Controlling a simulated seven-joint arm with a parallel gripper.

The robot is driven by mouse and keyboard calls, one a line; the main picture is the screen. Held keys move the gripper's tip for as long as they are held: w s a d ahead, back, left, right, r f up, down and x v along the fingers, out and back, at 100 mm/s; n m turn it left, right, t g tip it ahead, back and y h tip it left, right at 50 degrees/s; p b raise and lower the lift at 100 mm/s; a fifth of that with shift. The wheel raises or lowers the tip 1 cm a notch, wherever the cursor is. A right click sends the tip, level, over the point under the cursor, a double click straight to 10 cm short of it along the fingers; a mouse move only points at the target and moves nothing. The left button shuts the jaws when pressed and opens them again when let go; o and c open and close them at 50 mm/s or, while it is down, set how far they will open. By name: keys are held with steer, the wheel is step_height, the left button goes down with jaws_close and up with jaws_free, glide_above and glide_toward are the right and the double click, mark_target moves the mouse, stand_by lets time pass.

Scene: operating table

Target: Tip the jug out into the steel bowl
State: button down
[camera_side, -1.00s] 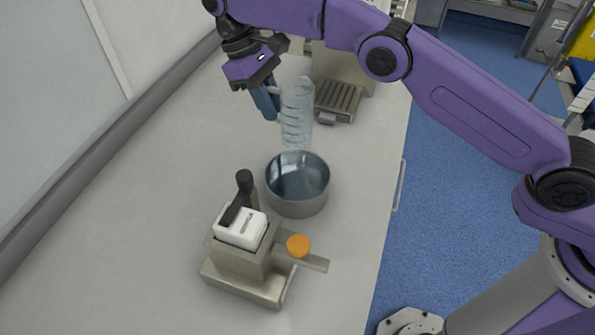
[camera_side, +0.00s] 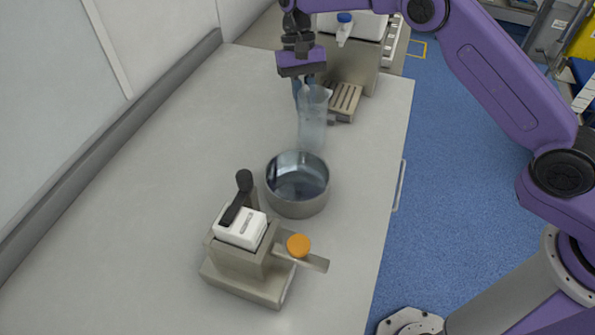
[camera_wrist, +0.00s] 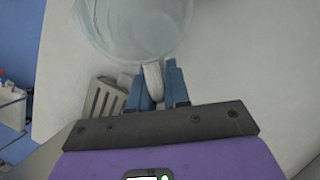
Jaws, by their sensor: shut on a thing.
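The clear jug (camera_side: 313,122) is upright, just behind the steel bowl (camera_side: 298,206) in the side view. My gripper (camera_side: 303,97) is shut on the jug's handle, and the wrist view shows both blue fingers on either side of the pale handle (camera_wrist: 153,80). The jug's round body (camera_wrist: 135,28) lies beyond the fingers there. The bowl stands on the table; its inside looks bluish, and I cannot tell how much liquid it holds. I cannot tell whether the jug's base touches the table, nor whether it holds anything.
A metal device with a white block and black lever (camera_side: 248,255) stands in front of the bowl, with an orange knob (camera_side: 298,245). A machine with a slatted tray (camera_side: 345,101) stands behind the jug. The table's left side (camera_side: 150,190) is clear.

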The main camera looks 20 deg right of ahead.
mark_target(299, 97)
steer(key=shift+f, duration=0.3)
steer(key=shift+s+a+r, duration=0.1)
steer(key=shift+s+a+r+t+h, duration=0.6)
steer(key=shift+t+h, duration=0.25)
steer(key=shift+t, duration=0.25)
steer(key=shift+s+a+r+t+h, duration=0.45)
steer(key=shift+s+r+t+h, duration=0.35)
steer(key=shift+t, duration=0.3)
steer(key=shift+s+a+r+m+t+h, duration=0.15)
steer(key=shift+s+a+r+t+h, duration=0.1)
steer(key=shift+r+t+h, duration=0.15)
steer(key=shift+s+a+r+m+t+h, duration=0.15)
steer(key=shift+s+a+r+t+h, duration=0.15)
steer(key=shift+r, duration=0.2)
steer(key=shift+s+a+r+t+h, duration=0.1)
steer(key=shift+s+t+h, duration=0.05)
steer(key=shift+t+h, duration=0.35)
steer(key=shift+s+a+t+h, duration=0.1)
steer(key=shift+t+h, duration=0.25)
steer(key=shift+t, duration=0.25)
steer(key=shift+s, duration=0.1)
